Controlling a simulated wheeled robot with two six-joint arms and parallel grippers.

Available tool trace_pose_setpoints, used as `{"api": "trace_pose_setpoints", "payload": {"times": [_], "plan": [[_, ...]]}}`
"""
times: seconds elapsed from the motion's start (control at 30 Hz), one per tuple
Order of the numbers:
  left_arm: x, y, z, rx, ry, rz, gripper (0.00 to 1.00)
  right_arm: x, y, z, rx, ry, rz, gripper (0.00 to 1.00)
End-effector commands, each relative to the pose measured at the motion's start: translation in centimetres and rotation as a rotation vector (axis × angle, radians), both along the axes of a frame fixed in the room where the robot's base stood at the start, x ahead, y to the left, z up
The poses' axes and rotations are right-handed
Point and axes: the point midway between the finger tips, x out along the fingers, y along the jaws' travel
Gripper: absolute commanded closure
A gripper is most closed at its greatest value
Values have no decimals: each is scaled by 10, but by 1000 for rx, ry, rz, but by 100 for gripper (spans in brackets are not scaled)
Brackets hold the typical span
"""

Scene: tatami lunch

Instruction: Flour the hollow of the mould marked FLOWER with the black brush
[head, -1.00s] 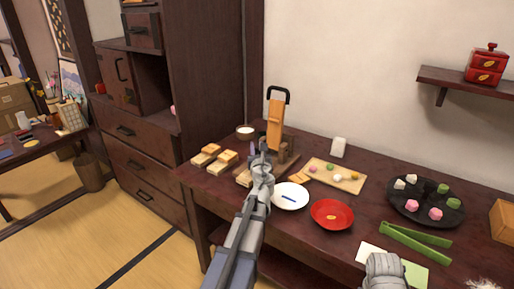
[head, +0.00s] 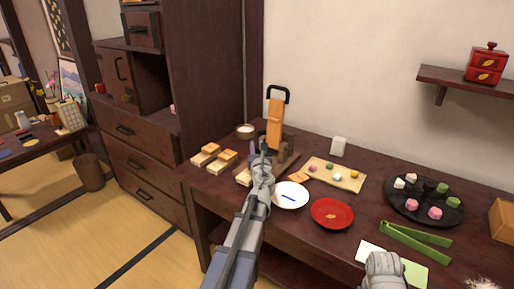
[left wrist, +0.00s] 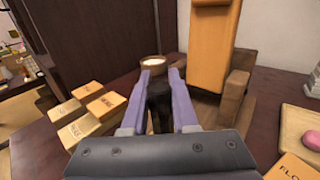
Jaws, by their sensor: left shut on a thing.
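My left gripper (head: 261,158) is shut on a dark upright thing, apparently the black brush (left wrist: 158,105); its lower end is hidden. It is over the back-left part of the table, in front of the small bowl of white flour (head: 245,130). The bowl also shows beyond the fingertips in the left wrist view (left wrist: 152,63). A wooden block lettered "FLO..." (left wrist: 293,168), cut off by the frame, lies at lower right there; it seems to be the FLOWER mould (head: 299,177). Its hollow cannot be made out. My right arm's grey end (head: 384,270) shows at the bottom; its fingers are not clear.
Several lettered wooden blocks (left wrist: 80,128) lie left of the gripper. An orange upright piece on a wooden stand (head: 275,122) is close on the right. A white plate (head: 291,204), red dish (head: 332,222), sweets board (head: 348,183), green tongs (head: 416,237) and black tray (head: 425,221) lie further right.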

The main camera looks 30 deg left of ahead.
Motion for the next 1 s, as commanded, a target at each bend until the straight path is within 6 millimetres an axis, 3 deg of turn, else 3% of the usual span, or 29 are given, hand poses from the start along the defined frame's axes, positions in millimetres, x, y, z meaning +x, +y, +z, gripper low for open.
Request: {"api": "trace_pose_setpoints", "payload": {"times": [1.0], "plan": [[3,2,0,0,0,1,100,0,0,0,0,0,0,50]]}}
